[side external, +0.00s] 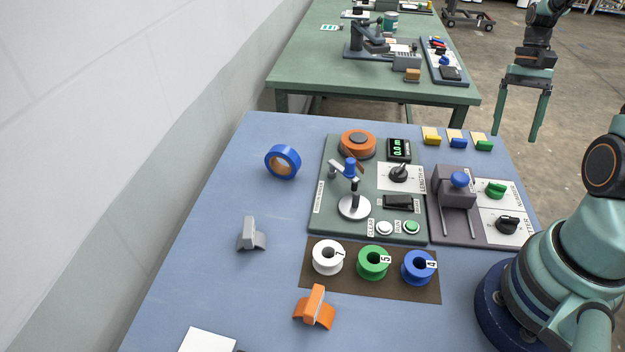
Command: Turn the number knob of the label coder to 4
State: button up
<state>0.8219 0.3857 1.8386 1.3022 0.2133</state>
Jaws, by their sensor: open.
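The grey-purple unit (434,220) at the right of the blue table looks like the label coder. It has a press block with a blue round knob (460,180) on top. To its right are two white dial plates, one with a green knob (495,190) and one below it with a black knob (506,224). My gripper (516,137) is open and empty, high up at the upper right, apart from both knobs.
A green panel (320,215) with a tape reel, black knob, switch and buttons adjoins the unit's left. Coloured blocks (456,140) stand behind. Numbered white, green and blue spools (373,262) sit in front. Blue tape (283,161) and the left of the table have space around them.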

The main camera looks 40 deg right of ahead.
aim_at(498, 184)
jog(key=s+a+t+h, duration=0.3)
jog(key=a, duration=0.1)
notch_tip(498, 184, down, 12)
jog(key=shift+s+r, duration=0.15)
jog(key=shift+r, duration=0.1)
dwell(0.7)
jog(key=shift+m, duration=0.3)
grip_shut()
